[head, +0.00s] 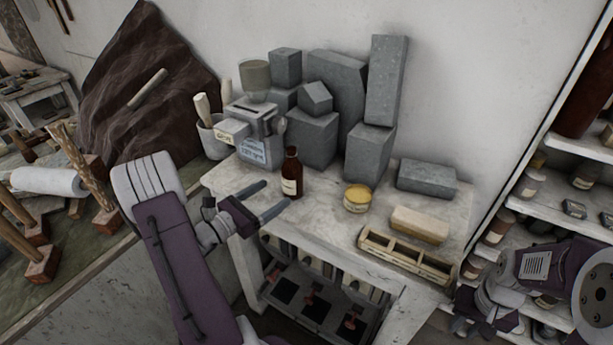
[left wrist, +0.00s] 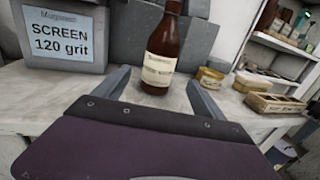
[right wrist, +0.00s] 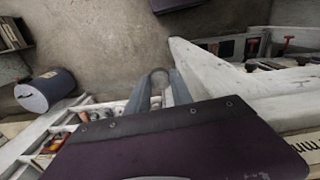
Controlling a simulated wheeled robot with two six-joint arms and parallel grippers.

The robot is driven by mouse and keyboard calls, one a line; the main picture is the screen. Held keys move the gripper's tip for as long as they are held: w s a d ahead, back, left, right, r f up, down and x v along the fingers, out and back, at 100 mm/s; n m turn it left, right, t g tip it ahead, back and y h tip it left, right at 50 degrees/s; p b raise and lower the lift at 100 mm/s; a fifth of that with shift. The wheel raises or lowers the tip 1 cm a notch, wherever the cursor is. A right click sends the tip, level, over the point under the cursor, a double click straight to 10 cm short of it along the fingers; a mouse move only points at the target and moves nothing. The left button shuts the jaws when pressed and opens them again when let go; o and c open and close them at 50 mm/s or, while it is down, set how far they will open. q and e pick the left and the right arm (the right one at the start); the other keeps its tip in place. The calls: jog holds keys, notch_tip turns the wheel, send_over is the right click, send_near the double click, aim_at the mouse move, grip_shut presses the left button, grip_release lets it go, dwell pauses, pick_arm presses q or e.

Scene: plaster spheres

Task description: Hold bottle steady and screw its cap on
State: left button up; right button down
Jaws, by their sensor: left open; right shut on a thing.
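The brown glass bottle (head: 291,174) with a pale label stands upright on the white worktable (head: 330,213). It also shows in the left wrist view (left wrist: 161,55), where its top is cut off. My left gripper (head: 275,194) is open and level with the lower bottle, its fingertips just short of it and the bottle lined up with the gap. My right gripper (right wrist: 160,80) is shut on a small rounded grey thing, which looks like the cap (right wrist: 160,74). It is low at the right, away from the bottle, and its fingers are hard to make out in the head view.
A grey box labelled "SCREEN 120 grit" (left wrist: 62,38) stands left of the bottle, with grey blocks (head: 312,138) behind. A yellow tin (head: 357,198), a pale block (head: 419,224) and a wooden tray (head: 405,259) lie to its right. Shelves (head: 545,205) stand at the right.

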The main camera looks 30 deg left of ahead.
aim_at(285, 185)
pick_arm(q)
jog(key=p+x, duration=0.1)
jog(key=x, duration=0.5)
jog(key=shift+w+d, duration=0.1)
jog(key=shift+w, duration=0.25)
pick_arm(e)
jog(key=shift+r, duration=0.7)
pick_arm(q)
jog(key=shift+s, duration=0.1)
pick_arm(e)
jog(key=shift+s, duration=0.1)
pick_arm(q)
jog(key=shift+r+p, duration=0.15)
jog(key=shift+p, duration=0.15)
pick_arm(e)
jog(key=shift+r, duration=0.2)
pick_arm(q)
jog(key=p+x, duration=0.1)
jog(key=x, duration=0.3)
jog(key=shift+w, duration=0.25)
pick_arm(e)
jog(key=shift+r, duration=0.6)
pick_arm(q)
jog(key=shift+w+d, duration=0.1)
jog(key=shift+w, duration=0.35)
jog(key=shift+s, duration=0.1)
grip_shut()
